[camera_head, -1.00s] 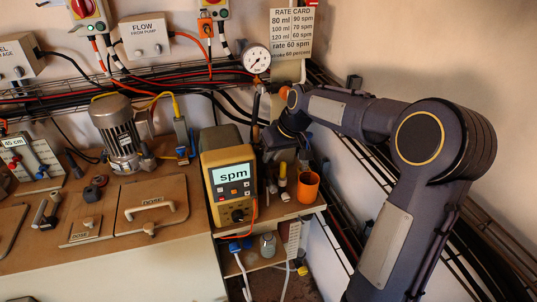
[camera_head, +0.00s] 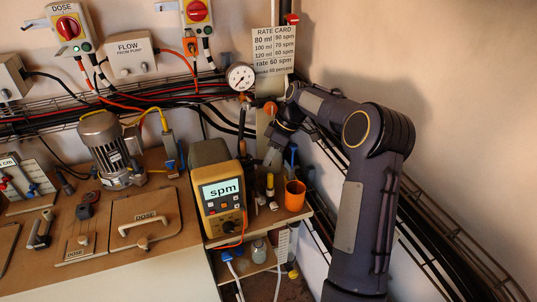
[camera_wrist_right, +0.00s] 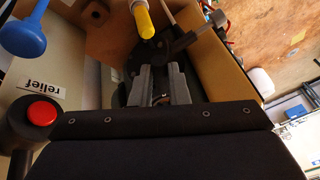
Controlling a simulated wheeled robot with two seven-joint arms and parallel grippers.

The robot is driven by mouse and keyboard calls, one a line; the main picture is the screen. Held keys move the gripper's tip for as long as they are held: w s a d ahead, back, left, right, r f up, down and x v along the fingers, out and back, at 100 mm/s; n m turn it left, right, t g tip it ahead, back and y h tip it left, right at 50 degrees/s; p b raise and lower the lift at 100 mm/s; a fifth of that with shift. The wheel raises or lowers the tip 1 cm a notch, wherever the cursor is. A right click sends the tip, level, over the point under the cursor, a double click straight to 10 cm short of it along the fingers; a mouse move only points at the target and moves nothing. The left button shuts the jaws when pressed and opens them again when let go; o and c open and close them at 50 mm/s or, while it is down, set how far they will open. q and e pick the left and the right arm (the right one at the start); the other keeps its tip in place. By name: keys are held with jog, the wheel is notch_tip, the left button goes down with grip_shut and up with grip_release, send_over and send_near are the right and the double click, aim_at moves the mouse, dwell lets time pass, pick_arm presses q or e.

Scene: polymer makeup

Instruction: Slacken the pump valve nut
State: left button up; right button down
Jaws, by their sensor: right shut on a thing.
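My right gripper (camera_head: 272,157) is at the small shelf right of the yellow meter, pointing down among upright tools. In the right wrist view its fingers (camera_wrist_right: 160,88) are closed on a dark tool (camera_wrist_right: 188,42), which is partly hidden between them; its exact kind is unclear. A yellow-handled tool (camera_wrist_right: 143,20) stands just beyond the fingers. The pressure gauge (camera_head: 240,77) and an orange fitting (camera_head: 270,108) are on the wall above the gripper. I cannot make out the pump valve nut for certain. My left gripper is not in view.
The yellow meter (camera_head: 218,190) stands close left of my right gripper. An orange cup (camera_head: 295,195) is close on its right. A red knob (camera_wrist_right: 42,113) beside a "relief" label shows in the wrist view. A motor (camera_head: 108,148) stands on the bench. Cable trays run along the walls.

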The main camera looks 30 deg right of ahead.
jog(key=shift+w+d+n, duration=0.15)
jog(key=shift+w+n, duration=0.05)
jog(key=shift+n, duration=0.1)
dwell(0.4)
jog(key=c, duration=1.7)
grip_release()
